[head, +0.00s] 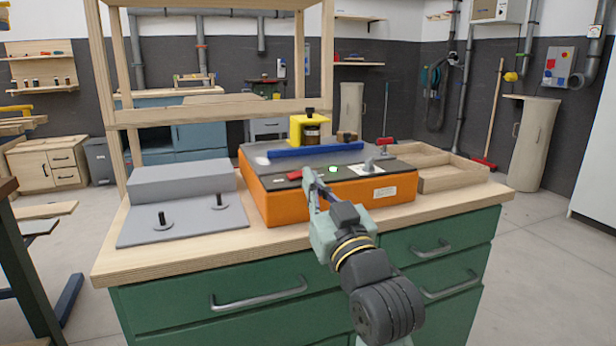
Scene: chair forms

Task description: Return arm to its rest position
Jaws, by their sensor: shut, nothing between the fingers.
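My gripper (312,182) is at the front edge of the orange machine (338,192), with its fingers just over or against the dark top panel. The fingers look shut and hold nothing. My arm reaches up from the lower right, in front of the green workbench. The machine's top carries a blue bar (317,149), a yellow part (297,128), a small red piece (294,176) and a grey knob (368,165). A lit green spot (333,169) shows beside my fingertips. I cannot tell whether the fingers touch the panel.
A grey fixture (182,181) with two dark pegs stands left on the wooden benchtop (440,207). A wooden tray (452,170) is right of the machine. A wooden frame (104,75) rises at the back. The drawer handles (258,294) stick out in front. Floor to the right is clear.

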